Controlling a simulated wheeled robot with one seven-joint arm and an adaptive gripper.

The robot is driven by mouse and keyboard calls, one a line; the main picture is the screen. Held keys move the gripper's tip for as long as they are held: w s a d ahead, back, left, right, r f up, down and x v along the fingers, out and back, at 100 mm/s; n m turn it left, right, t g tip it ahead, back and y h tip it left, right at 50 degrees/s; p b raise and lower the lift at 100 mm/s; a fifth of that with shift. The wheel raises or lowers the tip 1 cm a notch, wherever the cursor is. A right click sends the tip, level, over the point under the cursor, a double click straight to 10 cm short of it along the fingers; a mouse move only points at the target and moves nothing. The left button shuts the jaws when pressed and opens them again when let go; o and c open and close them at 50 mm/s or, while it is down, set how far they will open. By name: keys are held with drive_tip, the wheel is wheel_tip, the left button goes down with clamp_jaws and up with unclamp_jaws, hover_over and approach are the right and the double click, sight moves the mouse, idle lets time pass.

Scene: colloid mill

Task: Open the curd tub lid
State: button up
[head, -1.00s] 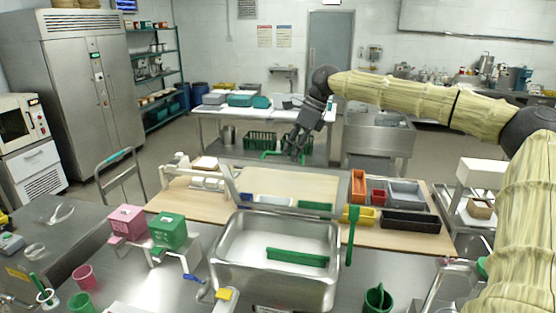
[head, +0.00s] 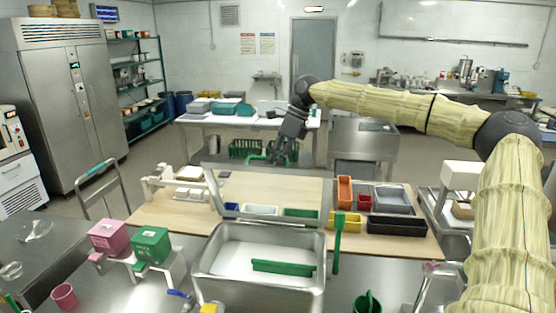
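A deep rectangular steel tub (head: 206,264) stands on the near counter at the middle. A green bar (head: 283,268) shows within its outline. A grey-framed, seemingly clear panel (head: 213,192) stands raised along the tub's back edge, with the wooden bench seen through it. It looks like the lid, but I cannot tell for sure how it joins the tub. My dark gripper (head: 282,155) hangs in the air above and beyond the panel, pointing down and apart from the tub. It looks empty, though its fingers are too small and dark to read.
A green box (head: 151,245) and a pink box (head: 109,236) stand left of the tub. A green spatula-like tool (head: 337,243) is upright at its right back corner. Coloured trays, such as an orange one (head: 345,190), sit on the wooden bench (head: 150,212). My arm spans the right side.

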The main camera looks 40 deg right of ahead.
drive_tip(key=shift+s+a+r, duration=0.1)
drive_tip(key=shift+s+r, duration=0.05)
drive_tip(key=shift+r, duration=0.45)
drive_tip(key=d+v, duration=0.1)
drive_tip(key=v, duration=1)
drive_tip(key=shift+a, duration=0.1)
